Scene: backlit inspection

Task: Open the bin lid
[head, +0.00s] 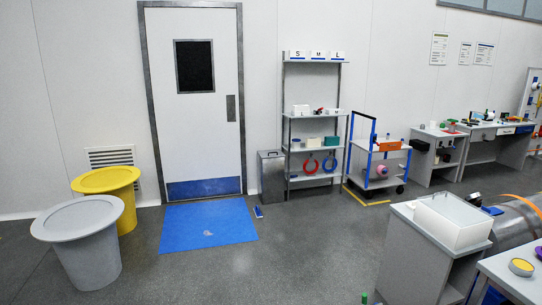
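A grey box-shaped bin (271,178) stands on the floor against the back wall, between the door and the shelf rack. Neither of my grippers shows in the head view.
A white door (195,130) has a blue mat (208,226) before it. A small blue item (258,212) lies near the bin. A shelf rack (313,115) and a blue-framed cart (377,164) stand right. A cabinet with a white tray (452,222) fills the right foreground. The middle floor is clear.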

